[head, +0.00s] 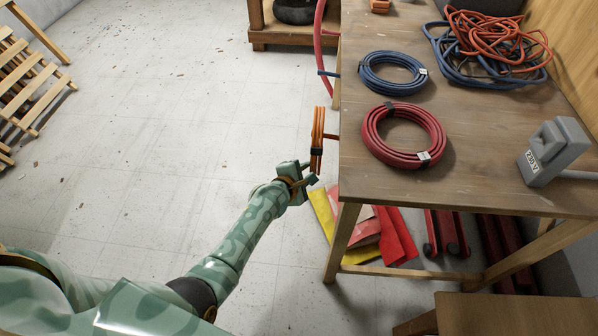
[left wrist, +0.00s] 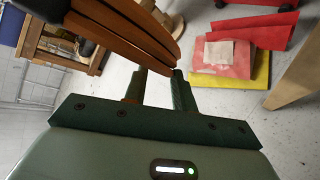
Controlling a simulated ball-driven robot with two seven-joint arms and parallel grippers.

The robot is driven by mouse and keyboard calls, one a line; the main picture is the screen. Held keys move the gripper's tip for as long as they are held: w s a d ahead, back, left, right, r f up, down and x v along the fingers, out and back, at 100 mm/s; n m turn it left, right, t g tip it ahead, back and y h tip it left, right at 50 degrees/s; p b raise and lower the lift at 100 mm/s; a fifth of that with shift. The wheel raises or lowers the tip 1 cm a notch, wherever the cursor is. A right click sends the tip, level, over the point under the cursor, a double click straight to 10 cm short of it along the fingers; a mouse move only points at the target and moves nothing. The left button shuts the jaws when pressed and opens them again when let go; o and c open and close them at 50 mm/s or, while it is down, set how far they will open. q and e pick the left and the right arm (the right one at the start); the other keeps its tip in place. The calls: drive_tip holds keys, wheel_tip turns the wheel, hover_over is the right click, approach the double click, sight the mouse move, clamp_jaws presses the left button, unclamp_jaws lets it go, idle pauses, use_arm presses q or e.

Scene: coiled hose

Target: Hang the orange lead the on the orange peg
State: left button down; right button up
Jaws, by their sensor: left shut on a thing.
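The orange lead (head: 317,128) is a coil with a dark tie, seen nearly edge-on beside the table's left side in the head view. The orange peg (head: 332,137) sticks out from the table's left side at the coil's height. I cannot tell whether the coil is around the peg or just beside it. My left gripper (head: 311,180) is shut on the lower part of the orange lead. In the left wrist view the orange strands (left wrist: 140,32) cross above the gripper's fingers (left wrist: 160,85). The peg is not visible there. My right gripper is out of view.
The wooden table (head: 470,185) bears a red coil (head: 372,140), a blue coil (head: 370,78), tangled hoses (head: 490,50) and a grey block (head: 555,150). A red hose (head: 320,40) hangs at its left side near a blue peg (head: 328,73). Floor to the left is mostly clear.

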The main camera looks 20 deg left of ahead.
use_arm(q)
drive_tip(key=shift+w+d, duration=0.3)
drive_tip(key=shift+d, duration=0.65)
drive_tip(key=shift+w+d+f+b, duration=0.15)
drive_tip(key=shift+d+f+b, duration=0.4)
drive_tip(key=shift+f, duration=0.25)
drive_tip(key=shift+f, duration=0.2)
drive_tip(key=c, duration=1.1)
unclamp_jaws()
drive_tip(key=shift+o, duration=0.2)
